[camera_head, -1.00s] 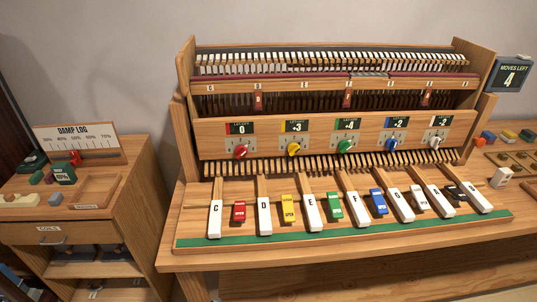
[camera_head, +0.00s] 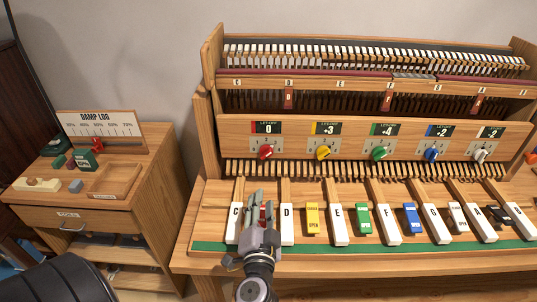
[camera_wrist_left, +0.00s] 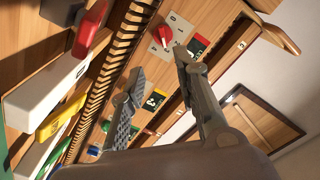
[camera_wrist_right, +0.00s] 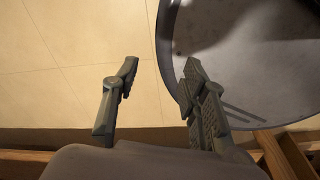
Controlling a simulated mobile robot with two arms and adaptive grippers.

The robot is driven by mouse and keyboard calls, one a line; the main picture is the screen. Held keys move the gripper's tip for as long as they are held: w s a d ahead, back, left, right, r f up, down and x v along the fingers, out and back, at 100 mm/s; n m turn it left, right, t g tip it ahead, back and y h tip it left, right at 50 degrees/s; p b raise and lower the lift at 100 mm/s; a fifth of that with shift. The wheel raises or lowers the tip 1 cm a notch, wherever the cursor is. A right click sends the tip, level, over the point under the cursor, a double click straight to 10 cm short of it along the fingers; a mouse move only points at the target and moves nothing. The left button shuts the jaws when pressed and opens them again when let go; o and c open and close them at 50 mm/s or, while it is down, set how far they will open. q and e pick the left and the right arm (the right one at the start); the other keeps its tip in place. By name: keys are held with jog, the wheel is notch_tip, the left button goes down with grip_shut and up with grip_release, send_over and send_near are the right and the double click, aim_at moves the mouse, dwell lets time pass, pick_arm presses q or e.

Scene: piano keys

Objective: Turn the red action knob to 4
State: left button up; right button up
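The red action knob (camera_head: 265,152) sits at the left end of the row of knobs, under a display reading 0. It also shows in the left wrist view (camera_wrist_left: 163,35), beyond my left fingertips. My left gripper (camera_head: 258,203) is in front of and below the knob, over the C and red keys, apart from the knob. In the left wrist view its fingers (camera_wrist_left: 160,70) are spread with nothing between them. My right gripper (camera_wrist_right: 158,80) shows only in its wrist view, open and empty above the floor.
Yellow (camera_head: 323,152), green (camera_head: 379,153), blue (camera_head: 431,154) and white (camera_head: 481,155) knobs line the panel to the right. White and coloured keys stand below. A side cabinet (camera_head: 140,190) with a damp log board (camera_head: 98,128) is at the left.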

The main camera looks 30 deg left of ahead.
pick_arm(q)
jog(key=shift+w+a+r, duration=0.2)
jog(key=shift+w, duration=0.2)
jog(key=shift+w+a+r+p, duration=0.15)
jog(key=shift+w+r+p, duration=0.1)
jog(key=shift+p, duration=0.2)
jog(key=p, duration=0.2)
send_near(265, 157)
jog(key=p+x, duration=0.2)
jog(key=x, duration=0.5)
jog(key=shift+w+a, duration=0.1)
jog(key=shift+w, duration=0.2)
jog(key=shift+w+a, duration=0.25)
jog(key=shift+w, duration=0.15)
pick_arm(e)
jog(key=r, duration=0.5)
jog(key=shift+s+r, duration=0.15)
jog(key=shift+s, duration=0.15)
pick_arm(q)
jog(key=shift+c, duration=0.4)
